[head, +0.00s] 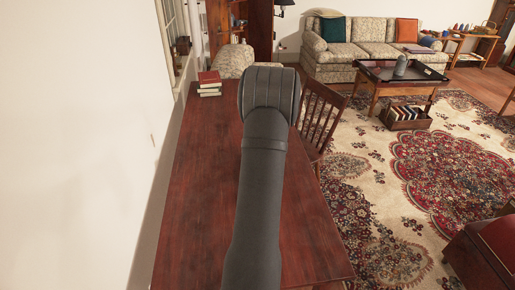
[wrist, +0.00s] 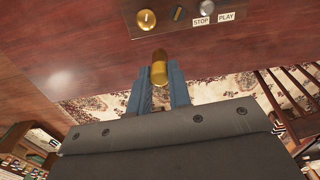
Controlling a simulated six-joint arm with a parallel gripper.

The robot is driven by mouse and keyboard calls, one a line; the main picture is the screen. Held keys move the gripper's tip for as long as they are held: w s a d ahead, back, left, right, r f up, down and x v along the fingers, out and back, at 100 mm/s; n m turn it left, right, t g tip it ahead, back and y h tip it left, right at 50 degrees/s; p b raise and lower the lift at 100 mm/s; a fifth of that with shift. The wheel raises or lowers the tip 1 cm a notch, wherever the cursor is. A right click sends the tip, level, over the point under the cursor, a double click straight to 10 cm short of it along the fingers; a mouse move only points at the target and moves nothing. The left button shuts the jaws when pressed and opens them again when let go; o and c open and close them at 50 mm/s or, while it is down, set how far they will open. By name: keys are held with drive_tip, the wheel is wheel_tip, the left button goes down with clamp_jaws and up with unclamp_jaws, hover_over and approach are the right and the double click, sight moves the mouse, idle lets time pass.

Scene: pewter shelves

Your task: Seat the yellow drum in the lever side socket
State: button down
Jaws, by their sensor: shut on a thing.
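In the wrist view my gripper (wrist: 160,90) has two blue fingers shut on the yellow drum (wrist: 159,68), a small golden cylinder whose far end sticks out past the fingertips. Beyond it, at the top edge, is a brown wooden panel (wrist: 185,24). The panel carries a round golden disc (wrist: 146,19) with a pale mark, a small dark slot-like piece (wrist: 178,13) and a silver knob (wrist: 207,8) above STOP and PLAY labels. The drum appears apart from the panel. I cannot make out which part is the lever side socket. In the head view my own arm hides gripper, drum and panel.
The reddish wooden table (head: 205,190) has bare room left of my arm. Stacked books (head: 209,84) lie at its far left corner. A wooden chair (head: 318,115) stands against the right side, and a white wall (head: 80,140) runs along the left.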

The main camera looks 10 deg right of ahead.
drive_tip(key=shift+w+a+f+n, duration=0.5)
drive_tip(key=shift+w+a+f, duration=1.05)
drive_tip(key=shift+w+f, duration=0.4)
drive_tip(key=shift+w+a+f+n, duration=0.5)
drive_tip(key=shift+w+a+f, duration=1.15)
drive_tip(key=shift+w, duration=0.5)
drive_tip(key=shift+w+a+f+n, duration=0.5)
drive_tip(key=shift+w+a+f, duration=1)
drive_tip(key=shift+w+f, duration=0.45)
drive_tip(key=shift+w+f, duration=0.1)
drive_tip(key=c, duration=1.3)
unclamp_jaws()
wheel_tip(320, 180, up, 12)
drive_tip(key=shift+r, duration=0.2)
